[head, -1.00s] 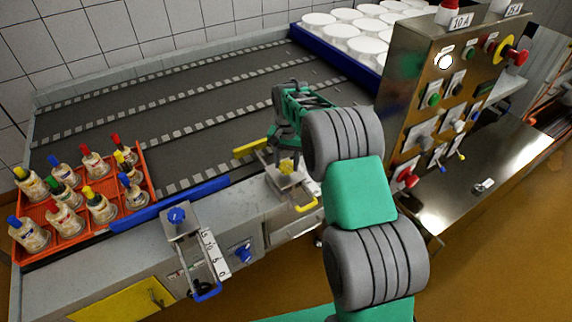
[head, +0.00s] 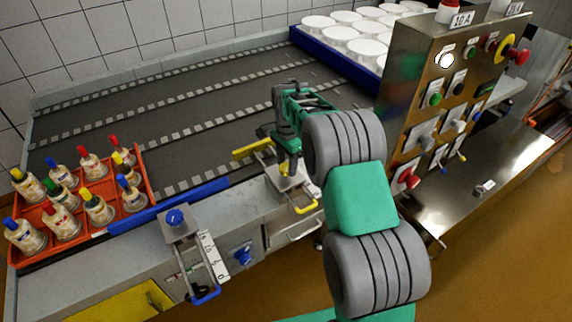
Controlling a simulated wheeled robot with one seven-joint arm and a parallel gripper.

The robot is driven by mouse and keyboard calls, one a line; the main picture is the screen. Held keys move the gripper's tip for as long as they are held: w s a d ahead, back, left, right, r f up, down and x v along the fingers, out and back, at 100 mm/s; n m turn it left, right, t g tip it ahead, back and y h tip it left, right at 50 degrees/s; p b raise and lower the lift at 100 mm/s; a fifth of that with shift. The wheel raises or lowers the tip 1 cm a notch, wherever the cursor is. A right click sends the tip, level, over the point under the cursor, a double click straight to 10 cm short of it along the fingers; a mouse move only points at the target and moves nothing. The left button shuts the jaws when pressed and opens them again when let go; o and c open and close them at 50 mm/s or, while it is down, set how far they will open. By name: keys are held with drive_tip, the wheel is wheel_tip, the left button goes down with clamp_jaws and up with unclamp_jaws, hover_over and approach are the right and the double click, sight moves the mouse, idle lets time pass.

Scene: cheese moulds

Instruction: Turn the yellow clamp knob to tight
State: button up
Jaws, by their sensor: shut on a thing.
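The yellow clamp knob (head: 283,168) sits on a pale metal block (head: 290,185) at the front edge of the conveyor bench, left of my arm. My gripper (head: 288,163) points down over the block and is shut on the knob. The fingers hide most of the knob, so its angle cannot be told. A yellow bar (head: 253,149) lies behind the block, and a yellow handle (head: 302,206) sticks out in front of it.
A similar clamp with a blue knob (head: 175,217) stands to the left, behind a scale plate. An orange crate (head: 146,172) of bottles is at the far left. A steel control panel (head: 400,100) rises close to my arm's right. A blue tray (head: 340,62) holds white moulds behind.

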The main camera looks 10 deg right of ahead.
sight(287, 167)
idle(0.4)
drive_tip(key=o, duration=1.4)
drive_tip(key=shift+r, duration=0.1)
wheel_tip(287, 167, up, 8)
drive_tip(key=shift+f+b, duration=0.15)
drive_tip(key=shift+b, duration=0.2)
